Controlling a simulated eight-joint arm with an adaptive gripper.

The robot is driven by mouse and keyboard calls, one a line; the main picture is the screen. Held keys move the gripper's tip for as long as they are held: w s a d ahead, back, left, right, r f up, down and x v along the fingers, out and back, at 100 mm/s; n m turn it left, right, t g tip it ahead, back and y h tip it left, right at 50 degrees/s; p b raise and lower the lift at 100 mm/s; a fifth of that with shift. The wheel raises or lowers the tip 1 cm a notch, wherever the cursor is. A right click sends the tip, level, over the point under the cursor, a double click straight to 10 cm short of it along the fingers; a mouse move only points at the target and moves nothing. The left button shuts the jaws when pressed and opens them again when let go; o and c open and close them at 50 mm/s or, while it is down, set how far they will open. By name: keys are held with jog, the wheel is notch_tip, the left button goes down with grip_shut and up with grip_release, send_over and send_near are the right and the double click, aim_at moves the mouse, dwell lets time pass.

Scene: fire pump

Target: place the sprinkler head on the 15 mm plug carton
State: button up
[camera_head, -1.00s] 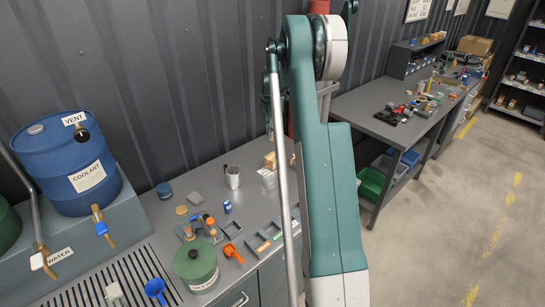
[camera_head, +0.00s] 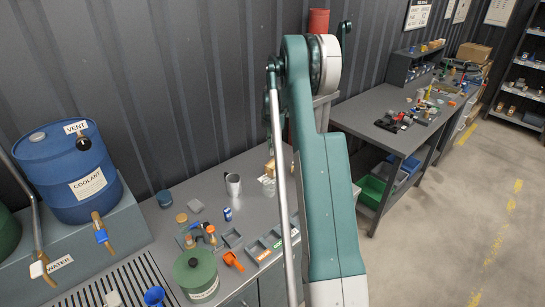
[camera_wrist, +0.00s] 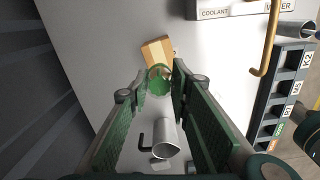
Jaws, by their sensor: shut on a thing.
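In the wrist view my gripper (camera_wrist: 158,78) points at the grey bench top. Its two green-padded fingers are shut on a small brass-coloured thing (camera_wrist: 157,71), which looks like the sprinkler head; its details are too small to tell. A tan carton (camera_wrist: 156,49) with a pale stripe lies just beyond the fingertips in that picture. I cannot tell whether the held thing touches it or is above it. The carton's print is not readable. In the head view a small part of a tan carton (camera_head: 270,168) shows left of my arm, and my gripper is hidden.
A metal mug (camera_wrist: 166,138) with a black handle stands near the fingers; it also shows in the head view (camera_head: 233,185). A green round thing (camera_wrist: 160,88) shows between the fingers. Labelled bins (camera_wrist: 282,100) line the right side. A green canister (camera_head: 197,276) stands at the bench front.

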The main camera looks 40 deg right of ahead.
jog(key=shift+f, duration=0.55)
jog(key=shift+f, duration=1.85)
jog(key=shift+f, duration=0.25)
jog(key=o, duration=0.9)
jog(key=shift+r, duration=0.1)
jog(key=shift+r, duration=0.1)
notch_tip(320, 180, up, 12)
jog(key=shift+s+r, duration=0.1)
